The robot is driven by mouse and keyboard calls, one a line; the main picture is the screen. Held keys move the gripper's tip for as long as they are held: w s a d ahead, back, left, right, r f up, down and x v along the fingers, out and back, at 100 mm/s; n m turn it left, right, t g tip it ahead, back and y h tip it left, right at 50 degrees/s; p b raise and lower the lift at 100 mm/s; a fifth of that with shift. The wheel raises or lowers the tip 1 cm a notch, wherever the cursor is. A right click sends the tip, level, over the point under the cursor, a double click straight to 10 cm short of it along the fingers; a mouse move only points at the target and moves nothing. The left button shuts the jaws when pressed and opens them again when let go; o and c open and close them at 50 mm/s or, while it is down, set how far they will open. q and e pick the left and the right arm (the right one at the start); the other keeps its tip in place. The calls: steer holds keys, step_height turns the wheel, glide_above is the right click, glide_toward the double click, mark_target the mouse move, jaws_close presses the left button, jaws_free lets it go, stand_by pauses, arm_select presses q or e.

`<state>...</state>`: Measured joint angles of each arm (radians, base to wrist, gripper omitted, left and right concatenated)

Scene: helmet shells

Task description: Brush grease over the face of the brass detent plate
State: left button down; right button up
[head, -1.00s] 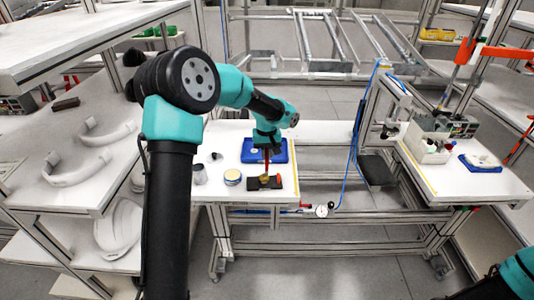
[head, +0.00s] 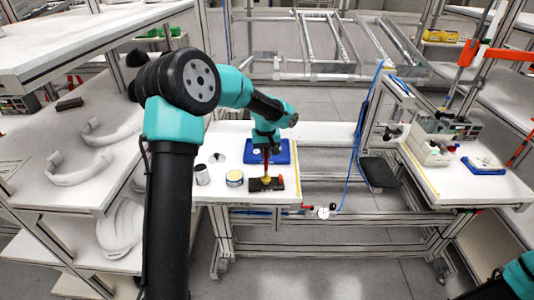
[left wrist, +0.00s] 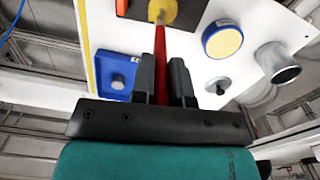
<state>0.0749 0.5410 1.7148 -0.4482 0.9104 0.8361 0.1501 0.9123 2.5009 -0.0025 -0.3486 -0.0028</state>
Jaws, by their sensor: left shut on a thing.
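My left gripper (head: 266,149) is shut on a red brush (left wrist: 160,52) and holds it pointing down, with the handle between the fingers. The brush's yellow lower end is over a dark block (head: 277,185) on the white table. Brass-yellow shows there (left wrist: 163,11), but bristles and brass detent plate run together, so I cannot tell whether they touch or whether grease is on the face. A round tin (head: 234,178) with a blue side and pale yellow top stands left of the block. It also shows in the left wrist view (left wrist: 222,40). My right gripper is out of view.
A metal cup (head: 202,175) and a small round part (head: 217,157) stand left of the tin. A blue tray (head: 280,153) lies behind the block. The right table holds a pale bin (head: 430,150) and another blue tray (head: 483,167). A blue hose hangs between the tables.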

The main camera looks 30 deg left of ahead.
arm_select(q)
steer(key=shift+s+a, duration=0.35)
steer(key=shift+s, duration=0.2)
stand_by(0.6)
steer(key=shift+s+d+f, duration=0.1)
steer(key=shift+s+d, duration=0.05)
steer(key=shift+s, duration=0.2)
stand_by(0.6)
steer(key=shift+s+d, duration=0.2)
steer(key=shift+s, duration=0.1)
steer(key=shift+d, duration=0.65)
stand_by(0.8)
steer(key=shift+w+d, duration=0.35)
steer(key=shift+w, duration=0.25)
stand_by(0.6)
steer(key=shift+w+a, duration=0.1)
steer(key=shift+w, duration=0.2)
stand_by(0.4)
steer(key=shift+w+a, duration=0.25)
steer(key=shift+w, duration=0.05)
stand_by(0.4)
steer(key=shift+a, duration=0.3)
stand_by(0.3)
steer(key=shift+a, duration=0.35)
stand_by(0.6)
